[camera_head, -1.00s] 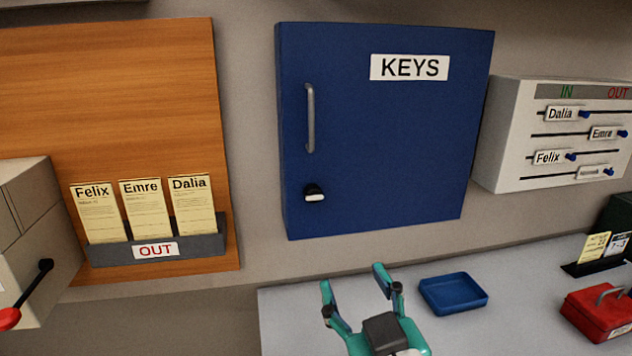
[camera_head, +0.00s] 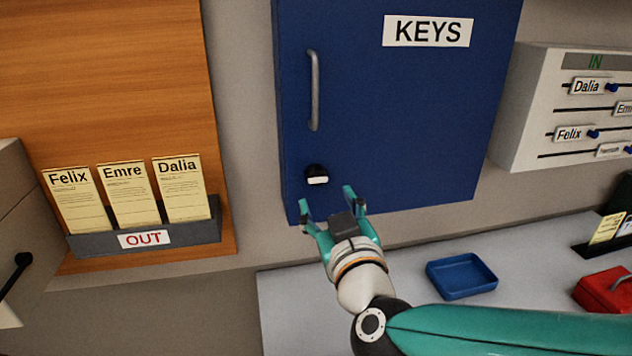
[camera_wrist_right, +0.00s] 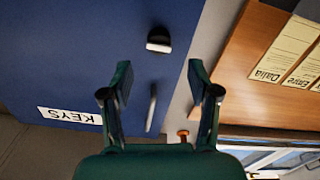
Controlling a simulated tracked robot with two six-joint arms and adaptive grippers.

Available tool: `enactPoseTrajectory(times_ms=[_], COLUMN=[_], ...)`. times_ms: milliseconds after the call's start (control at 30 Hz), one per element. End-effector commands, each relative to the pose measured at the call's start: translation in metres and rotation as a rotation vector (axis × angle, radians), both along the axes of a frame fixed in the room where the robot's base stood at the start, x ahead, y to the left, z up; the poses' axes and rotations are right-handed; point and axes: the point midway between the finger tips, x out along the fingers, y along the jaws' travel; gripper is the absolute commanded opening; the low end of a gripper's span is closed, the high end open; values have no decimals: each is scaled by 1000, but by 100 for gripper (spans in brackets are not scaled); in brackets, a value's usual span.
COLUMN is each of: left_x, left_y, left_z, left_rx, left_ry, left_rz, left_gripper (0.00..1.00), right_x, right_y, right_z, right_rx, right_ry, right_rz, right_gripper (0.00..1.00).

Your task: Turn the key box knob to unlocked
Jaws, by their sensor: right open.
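The blue key box (camera_head: 420,120) hangs on the wall with its door shut. Its KEYS label (camera_head: 428,31) is at the top and a grey handle (camera_head: 314,90) runs down the left side. The key box knob (camera_head: 317,175), black with a white front, sits below the handle; it also shows in the right wrist view (camera_wrist_right: 159,40), beyond the fingertips. My right gripper (camera_head: 327,197) is open and empty, just below the knob and apart from it. In the right wrist view its fingers (camera_wrist_right: 158,80) stand spread. My left gripper is not in view.
A wooden board with an OUT card rack (camera_head: 145,232) is at left. A white IN/OUT slider board (camera_head: 520,130) is at right. A blue tray (camera_head: 461,276) and a red box (camera_head: 604,291) stand on the grey counter (camera_head: 290,310) below.

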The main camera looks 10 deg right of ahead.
Motion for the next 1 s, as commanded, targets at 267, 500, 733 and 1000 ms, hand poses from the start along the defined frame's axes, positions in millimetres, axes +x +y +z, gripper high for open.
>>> enactPoseTrajectory(times_ms=[267,500,733,1000], left_x=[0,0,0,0], left_y=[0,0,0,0], left_z=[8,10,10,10], left_rx=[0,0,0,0], left_ry=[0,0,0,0], left_rz=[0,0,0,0], left_gripper=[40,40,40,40], right_x=[52,69,70,70], right_y=[-1,-2,-2,-2], right_z=[0,0,0,0], right_rx=[0,0,0,0], right_ry=[2,1,1,1], right_rz=[-3,-2,-2,-2], right_gripper=[61,61,61,26])
